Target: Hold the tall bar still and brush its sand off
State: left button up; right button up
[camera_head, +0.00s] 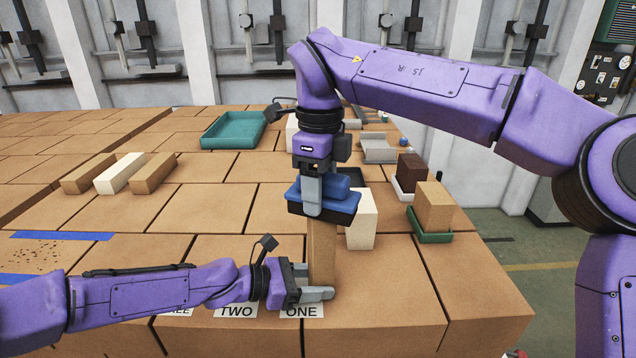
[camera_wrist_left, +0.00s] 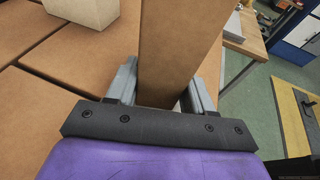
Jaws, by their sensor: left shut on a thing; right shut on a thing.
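The tall bar (camera_head: 322,256) is brown and stands upright at the front of the brick surface, beside the label ONE (camera_head: 301,311). My left gripper (camera_head: 318,284) is shut around its lower part. In the left wrist view the bar (camera_wrist_left: 180,45) rises between the two grey fingers of my left gripper (camera_wrist_left: 162,88). My right gripper (camera_head: 312,195) is shut on a blue brush (camera_head: 345,188) with a dark underside. The brush is over the bar's top and hides it; I cannot tell whether they touch. I cannot make out sand on the bar.
A cream block (camera_head: 361,220) stands close behind the bar, to the right. A brown block sits in a green tray (camera_head: 432,237) at the right. Three bars lie at the left, and a teal tray (camera_head: 233,130) is farther back. Blue tape (camera_head: 62,236) borders dark specks at far left.

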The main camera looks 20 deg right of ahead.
jog(key=shift+s, duration=0.85)
jog(key=shift+r, duration=4)
jog(key=shift+f, duration=0.1)
jog(key=shift+f, duration=3.25)
jog(key=shift+w+f, duration=0.4)
jog(key=shift+f, duration=0.05)
jog(key=shift+c, duration=0.4)
jog(key=w, duration=0.3)
jog(key=shift+w+f, duration=0.1)
jog(key=shift+f, duration=0.15)
jog(key=shift+s, duration=2.05)
jog(key=shift+w+r, duration=0.1)
jog(key=shift+r, duration=3.95)
jog(key=shift+f, duration=0.1)
